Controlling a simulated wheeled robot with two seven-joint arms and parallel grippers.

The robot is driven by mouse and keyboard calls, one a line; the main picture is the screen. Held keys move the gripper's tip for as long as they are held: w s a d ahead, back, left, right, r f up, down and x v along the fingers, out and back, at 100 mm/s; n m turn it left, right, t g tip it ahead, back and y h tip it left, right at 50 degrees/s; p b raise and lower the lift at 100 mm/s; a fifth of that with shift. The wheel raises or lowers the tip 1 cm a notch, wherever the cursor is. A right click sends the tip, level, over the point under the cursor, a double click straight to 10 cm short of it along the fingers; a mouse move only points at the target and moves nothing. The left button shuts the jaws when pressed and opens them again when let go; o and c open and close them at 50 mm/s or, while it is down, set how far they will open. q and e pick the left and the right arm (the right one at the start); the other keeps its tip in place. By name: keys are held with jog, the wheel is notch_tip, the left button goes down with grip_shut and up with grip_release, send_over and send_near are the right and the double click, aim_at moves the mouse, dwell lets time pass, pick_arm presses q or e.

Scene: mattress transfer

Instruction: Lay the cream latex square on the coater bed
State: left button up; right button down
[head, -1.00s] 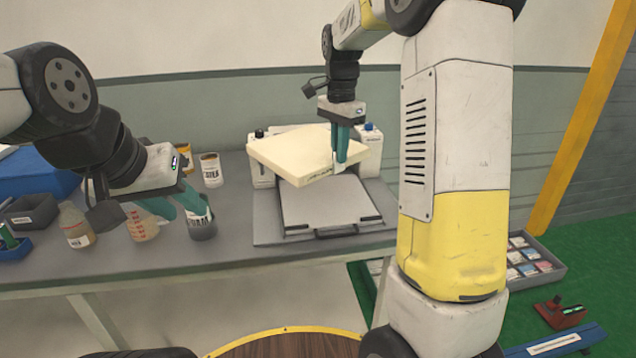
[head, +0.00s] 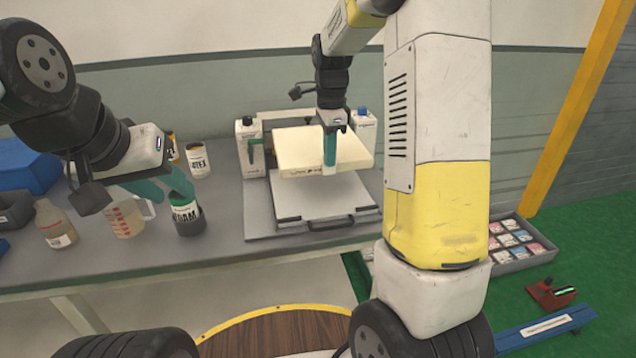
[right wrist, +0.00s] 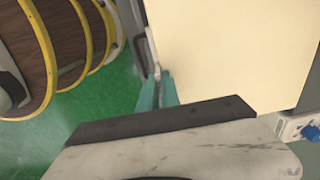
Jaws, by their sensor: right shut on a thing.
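The cream latex square (head: 300,151) is a thick pale slab with dark lettering on its front edge. My right gripper (head: 329,162) is shut on its front edge and holds it roughly level above the back of the coater bed (head: 318,198). The bed is a light grey plate with a dark handle in front; the slab hides its rear part. In the right wrist view the slab (right wrist: 235,50) fills the upper right, beside the teal fingers (right wrist: 158,92). My left gripper (head: 172,186) is open and empty, above and beside a dark FOAM jar (head: 187,214).
White coater posts stand left (head: 250,148) and right (head: 364,128) of the slab. A LATEX jar (head: 198,160), measuring jug (head: 126,217), bottle (head: 55,224) and blue bin (head: 25,166) are on the left of the grey table (head: 150,252). A sample tray (head: 517,243) lies at right.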

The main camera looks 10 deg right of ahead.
notch_tip(320, 180, down, 12)
jog(key=shift+f, duration=0.25)
dwell(0.3)
jog(key=c, duration=1.6)
grip_release()
jog(key=shift+f, duration=0.1)
jog(key=shift+o, duration=0.2)
